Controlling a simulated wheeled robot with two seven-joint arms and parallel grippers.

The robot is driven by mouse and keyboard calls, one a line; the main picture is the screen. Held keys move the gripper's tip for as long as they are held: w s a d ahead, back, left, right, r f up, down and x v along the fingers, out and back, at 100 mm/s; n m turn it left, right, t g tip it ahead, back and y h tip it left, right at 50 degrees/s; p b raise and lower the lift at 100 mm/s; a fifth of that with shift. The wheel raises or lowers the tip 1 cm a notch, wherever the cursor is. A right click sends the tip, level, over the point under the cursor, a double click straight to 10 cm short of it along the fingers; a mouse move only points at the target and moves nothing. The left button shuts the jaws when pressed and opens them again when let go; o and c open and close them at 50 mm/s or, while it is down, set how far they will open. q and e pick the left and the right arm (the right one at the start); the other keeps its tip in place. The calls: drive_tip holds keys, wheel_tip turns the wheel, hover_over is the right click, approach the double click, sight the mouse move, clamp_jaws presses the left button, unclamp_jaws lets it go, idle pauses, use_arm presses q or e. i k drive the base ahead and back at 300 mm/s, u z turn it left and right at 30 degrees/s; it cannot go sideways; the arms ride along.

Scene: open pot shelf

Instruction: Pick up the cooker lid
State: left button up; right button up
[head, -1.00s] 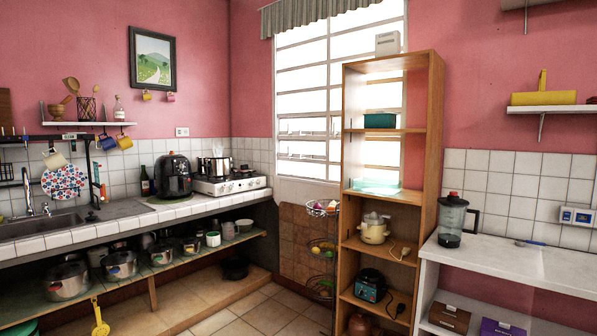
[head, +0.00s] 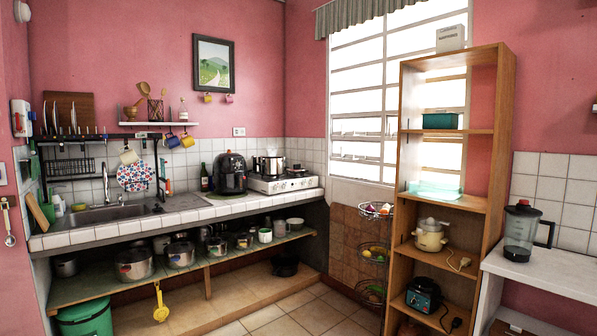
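Several metal pots stand on the open pot shelf (head: 88,291) under the tiled counter. A large steel pot (head: 135,265) stands near the left and a second pot (head: 180,254) stands just right of it. Both seem to have lids on, but they are too small to tell which is the cooker lid. A steel pot (head: 269,166) also stands on the white stove (head: 285,184), beside a black rounded appliance (head: 232,176). Neither of my grippers is in view.
The tiled counter (head: 78,237) has a sink (head: 100,214) at left. A tall wooden shelf unit (head: 494,150) stands at right. The floor (head: 290,315) in front is clear.

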sight(297, 167)
drive_tip(key=u, duration=0.25)
drive_tip(key=i, duration=2.65)
drive_tip(key=z, duration=0.2)
drive_tip(key=i, duration=1.9)
drive_tip(key=z, duration=0.25)
